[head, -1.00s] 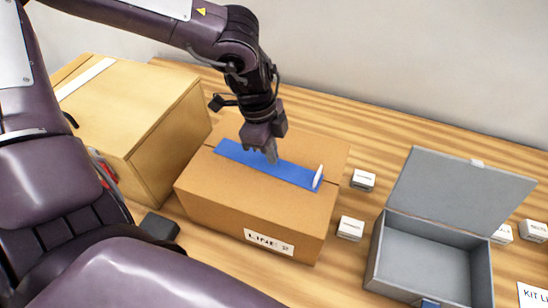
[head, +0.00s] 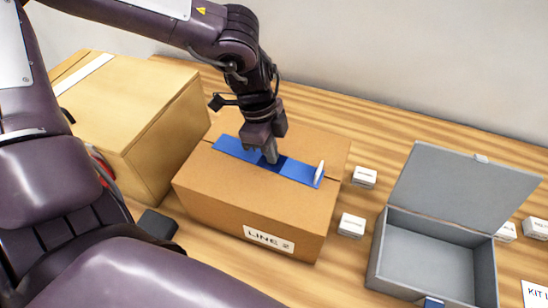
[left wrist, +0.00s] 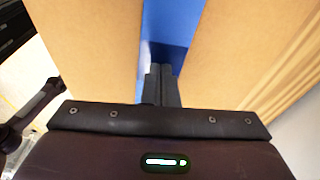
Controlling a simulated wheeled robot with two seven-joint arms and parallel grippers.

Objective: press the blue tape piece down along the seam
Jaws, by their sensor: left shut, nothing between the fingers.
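The blue tape piece (head: 300,172) lies along the top seam of the cardboard box (head: 225,195) labelled LINE 2. A white oval piece stands at the tape's right end. My left gripper (head: 270,158) is shut and empty, its fingertips at the middle of the tape, with a dark patch on the tape around them. In the left wrist view, the shut fingers (left wrist: 162,82) point at the blue tape (left wrist: 170,35) between the tan box flaps. Whether the tips touch the tape is hard to tell. My right gripper is not in view.
A larger closed carton (head: 140,115) stands to the left. An open grey box (head: 440,280) with its lid raised is at the right. Small white boxes (head: 364,177) (head: 351,226) stand between them on the wooden table.

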